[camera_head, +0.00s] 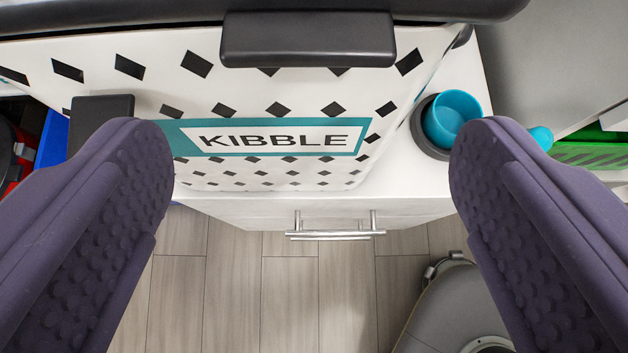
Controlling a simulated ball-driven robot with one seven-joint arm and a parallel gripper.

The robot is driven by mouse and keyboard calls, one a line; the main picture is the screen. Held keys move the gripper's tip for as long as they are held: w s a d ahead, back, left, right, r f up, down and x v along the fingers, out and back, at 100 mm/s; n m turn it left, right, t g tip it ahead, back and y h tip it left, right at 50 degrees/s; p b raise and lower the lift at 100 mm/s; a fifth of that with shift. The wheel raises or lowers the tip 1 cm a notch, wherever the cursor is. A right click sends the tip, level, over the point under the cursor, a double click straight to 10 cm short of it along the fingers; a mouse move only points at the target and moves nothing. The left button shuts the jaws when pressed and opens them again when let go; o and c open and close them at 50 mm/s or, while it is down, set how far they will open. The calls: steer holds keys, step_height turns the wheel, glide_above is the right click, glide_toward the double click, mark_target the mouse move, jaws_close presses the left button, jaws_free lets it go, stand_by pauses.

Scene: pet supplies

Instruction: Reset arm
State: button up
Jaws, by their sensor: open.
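My gripper (311,165) shows as two purple, bumpy fingers, one at the left and one at the right of the view. The fingers are wide apart with nothing held between them. Beyond the gap is a white kibble container (300,100) with black diamond marks and a teal KIBBLE label. Its dark lid and front latch (308,42) show at the top. The fingers cover parts of the scene at both sides, and I cannot tell how far they are from the container.
The container stands on a white cabinet (420,190) with a metal drawer handle (335,234). A teal cup (452,118) sits in a dark round holder beside it. A green box (590,150) is at the right. Wooden floor (290,290) lies below, with a grey rounded object (455,305) at lower right.

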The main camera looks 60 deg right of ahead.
steer(key=v, duration=0.2)
steer(key=shift+s+a+r+p, duration=0.2)
steer(key=shift+a+p, duration=0.05)
steer(key=shift+p, duration=0.1)
